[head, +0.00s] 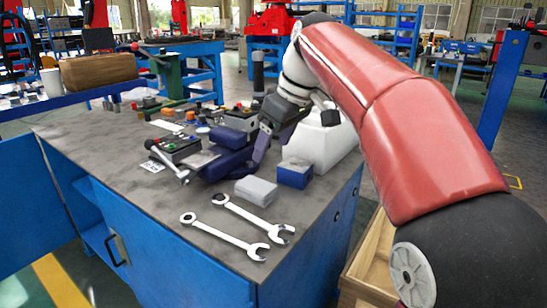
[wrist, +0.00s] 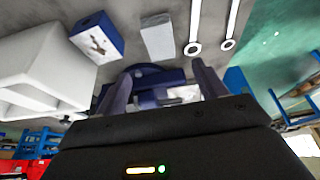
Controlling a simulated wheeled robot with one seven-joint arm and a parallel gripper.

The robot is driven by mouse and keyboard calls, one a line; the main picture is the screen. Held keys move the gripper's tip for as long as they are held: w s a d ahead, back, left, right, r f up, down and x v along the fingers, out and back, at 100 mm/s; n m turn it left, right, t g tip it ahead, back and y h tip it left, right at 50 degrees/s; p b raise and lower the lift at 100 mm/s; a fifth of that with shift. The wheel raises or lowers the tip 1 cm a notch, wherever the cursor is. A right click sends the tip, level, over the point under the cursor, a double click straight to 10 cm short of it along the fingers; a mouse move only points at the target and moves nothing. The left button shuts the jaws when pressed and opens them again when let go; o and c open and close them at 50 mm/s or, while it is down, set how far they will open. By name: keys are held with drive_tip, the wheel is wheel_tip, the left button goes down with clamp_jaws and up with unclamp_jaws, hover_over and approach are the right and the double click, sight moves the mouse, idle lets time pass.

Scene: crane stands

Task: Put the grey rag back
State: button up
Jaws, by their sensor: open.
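A light grey, block-shaped piece (head: 256,190) lies on the workbench, left of a blue box; it may be the folded grey rag, but I cannot tell for sure. It also shows at the top of the wrist view (wrist: 157,38). My gripper (head: 264,148) is open over the bench, behind the grey piece and close to a dark blue tool (head: 232,140). In the wrist view, my gripper's two fingers (wrist: 163,84) stand apart. The dark blue tool shows behind and between them (wrist: 150,82). I see nothing held.
The blue box (head: 294,173) and a white bin (head: 325,142) stand at the bench's right. Two wrenches (head: 238,232) lie at the front. Boxes and small parts crowd the back. The bench top (head: 90,150) is clear at the left. A wooden crate (head: 372,262) stands below right.

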drive_tip(key=s+d+f+m+t+h, duration=0.1)
drive_tip(key=s+d+f+m, duration=0.4)
drive_tip(key=s+f, duration=0.5)
drive_tip(key=s+d+f+m+t+h, duration=0.1)
drive_tip(key=s+d+f+m+h, duration=0.1)
drive_tip(key=s+d+f+m, duration=0.3)
drive_tip(key=s+d+f, duration=0.1)
drive_tip(key=s+f, duration=0.3)
drive_tip(key=s, duration=0.4)
drive_tip(key=shift+s+d+f+t+h, duration=0.3)
drive_tip(key=shift+f+t, duration=0.1)
drive_tip(key=shift+r, duration=0.1)
drive_tip(key=shift+c, duration=0.3)
